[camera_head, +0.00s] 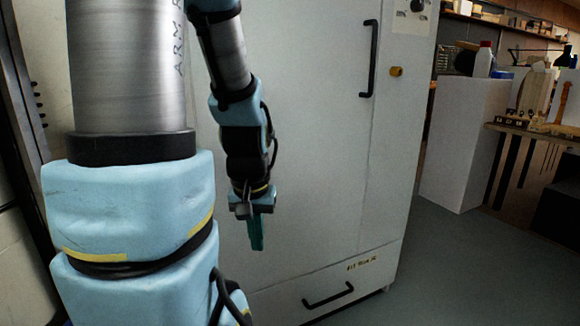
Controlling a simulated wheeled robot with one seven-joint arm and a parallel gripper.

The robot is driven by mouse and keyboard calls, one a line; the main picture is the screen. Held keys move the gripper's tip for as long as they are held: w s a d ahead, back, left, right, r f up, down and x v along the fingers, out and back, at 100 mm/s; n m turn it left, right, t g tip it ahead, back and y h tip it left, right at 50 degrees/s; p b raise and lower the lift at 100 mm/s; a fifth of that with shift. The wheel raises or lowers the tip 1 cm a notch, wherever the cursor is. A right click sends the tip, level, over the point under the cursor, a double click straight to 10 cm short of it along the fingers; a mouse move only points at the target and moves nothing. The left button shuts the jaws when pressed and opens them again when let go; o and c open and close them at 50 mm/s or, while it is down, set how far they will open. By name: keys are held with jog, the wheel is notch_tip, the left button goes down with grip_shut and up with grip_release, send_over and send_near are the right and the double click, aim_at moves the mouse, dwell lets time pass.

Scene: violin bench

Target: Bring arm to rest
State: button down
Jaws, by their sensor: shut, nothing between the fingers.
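My arm fills the left side of the head view, and its forearm hangs down in front of a large pale cabinet (320,160). My gripper (256,240) points down at the end of the arm, with teal fingers together and nothing held between them. The gripper is in front of the lower part of the cabinet door. I cannot tell how far it is from the door.
The cabinet has a black door handle (370,58) and a lower drawer handle (328,295). A white block (460,140) stands to the right with a white bottle (483,60) on it. A workbench (540,128) holds wooden violin parts. The grey floor (465,265) is clear at lower right.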

notch_tip(320, 180, up, 21)
jog(key=p, duration=1.8)
jog(key=shift+f, duration=0.2)
